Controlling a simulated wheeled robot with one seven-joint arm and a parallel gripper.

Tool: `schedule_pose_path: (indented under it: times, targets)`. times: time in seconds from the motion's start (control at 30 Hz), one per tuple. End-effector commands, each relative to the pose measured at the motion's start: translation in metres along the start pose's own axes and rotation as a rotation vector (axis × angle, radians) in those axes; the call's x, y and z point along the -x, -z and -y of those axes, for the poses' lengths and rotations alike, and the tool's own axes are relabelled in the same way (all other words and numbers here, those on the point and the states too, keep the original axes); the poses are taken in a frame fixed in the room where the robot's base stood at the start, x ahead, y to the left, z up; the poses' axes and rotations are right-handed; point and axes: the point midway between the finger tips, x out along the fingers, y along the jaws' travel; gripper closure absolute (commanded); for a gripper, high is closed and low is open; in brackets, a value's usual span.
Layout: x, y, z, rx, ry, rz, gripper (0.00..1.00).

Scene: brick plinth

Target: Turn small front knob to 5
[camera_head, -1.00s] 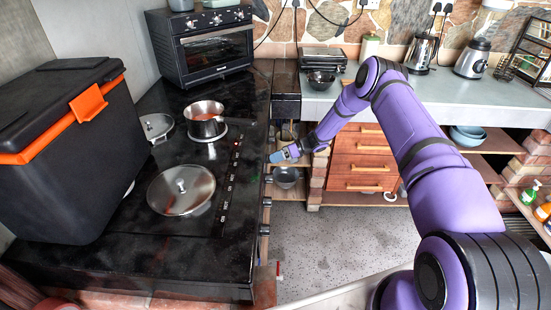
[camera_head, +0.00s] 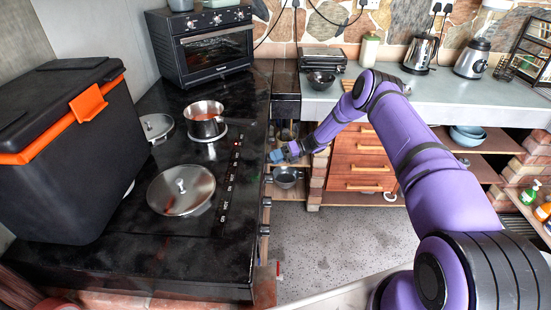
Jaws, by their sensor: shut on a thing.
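The black stove (camera_head: 228,262) runs along the left, with its knobs on the right-hand front face. Several knobs show there: one just below my gripper (camera_head: 268,178), one lower down (camera_head: 266,202) and one nearest me (camera_head: 264,229). My gripper (camera_head: 274,156) is at the stove's front edge, above these in the picture. It is shut on a small front knob, which its fingers hide. The knob's setting and number marks cannot be read from here.
A steel pot (camera_head: 205,127) and a steel lid (camera_head: 181,190) sit on the stove. A black box with orange trim (camera_head: 75,160) stands at left. A grey bowl (camera_head: 286,177) is on a low shelf beside my gripper. Open floor (camera_head: 330,245) lies right of the stove.

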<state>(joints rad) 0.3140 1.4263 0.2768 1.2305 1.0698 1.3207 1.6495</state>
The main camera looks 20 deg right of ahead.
Motion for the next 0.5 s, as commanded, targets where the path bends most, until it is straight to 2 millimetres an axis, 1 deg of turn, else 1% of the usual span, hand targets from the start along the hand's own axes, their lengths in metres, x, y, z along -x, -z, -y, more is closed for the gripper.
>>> schedule_pose_path:
  times: [0.2, 0.23, 0.27, 0.3, 0.33, 0.5]
  targets:
    - [-0.0003, -0.0011, -0.0002, 0.002, 0.001, 0.002, 0.83]
    - [-0.0003, -0.0011, -0.0002, 0.002, 0.001, 0.002, 0.54]
    - [-0.0003, -0.0011, -0.0002, 0.002, 0.001, 0.002, 0.48]
    - [-0.0003, -0.001, -0.0002, 0.002, 0.001, 0.002, 0.38]
    - [-0.0003, -0.001, -0.0002, 0.002, 0.001, 0.002, 0.34]
    - [-0.0002, -0.0006, -0.0001, 0.001, 0.0, 0.001, 0.34]
